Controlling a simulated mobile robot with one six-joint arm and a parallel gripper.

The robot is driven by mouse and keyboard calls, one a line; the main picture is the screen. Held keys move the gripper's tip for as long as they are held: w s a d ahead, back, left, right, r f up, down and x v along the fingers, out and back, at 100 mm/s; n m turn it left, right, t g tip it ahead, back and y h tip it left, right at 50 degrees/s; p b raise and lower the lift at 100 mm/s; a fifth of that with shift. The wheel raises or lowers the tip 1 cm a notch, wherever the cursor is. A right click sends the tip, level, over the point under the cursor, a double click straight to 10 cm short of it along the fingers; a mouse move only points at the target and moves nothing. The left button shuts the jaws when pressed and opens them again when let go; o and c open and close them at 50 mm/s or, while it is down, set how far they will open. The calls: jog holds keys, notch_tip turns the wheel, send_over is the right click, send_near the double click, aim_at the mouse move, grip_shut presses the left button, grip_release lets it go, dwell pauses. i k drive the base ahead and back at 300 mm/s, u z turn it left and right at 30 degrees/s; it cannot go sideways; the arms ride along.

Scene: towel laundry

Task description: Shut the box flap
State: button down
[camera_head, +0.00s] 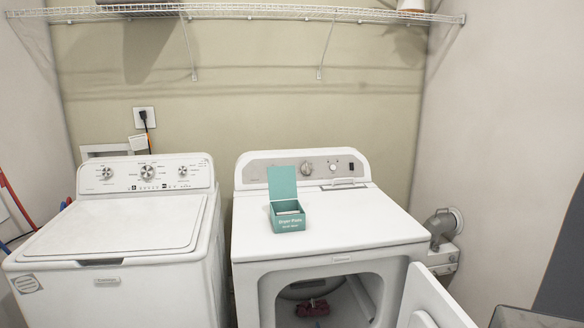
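A small teal box (289,224) with white lettering on its front stands on top of the right-hand machine, left of the middle of its top. Its flap (282,182) is open and stands up almost vertically at the back of the box. Something pale shows inside the opening, too small to tell what. My gripper is not in view.
The box stands on a white dryer (370,222), whose front door (432,300) hangs open to the right. A dark red item (312,307) lies in the drum. A white washer (110,235) with its lid shut stands to the left. A wire shelf (250,11) runs above.

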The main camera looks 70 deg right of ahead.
aim_at(282, 180)
jog(key=z, duration=0.1)
jog(key=k, duration=0.5)
jog(key=z, duration=0.5)
jog(key=i, duration=0.6)
jog(key=z, duration=0.15)
jog(key=k, duration=0.6)
jog(key=u, duration=0.05)
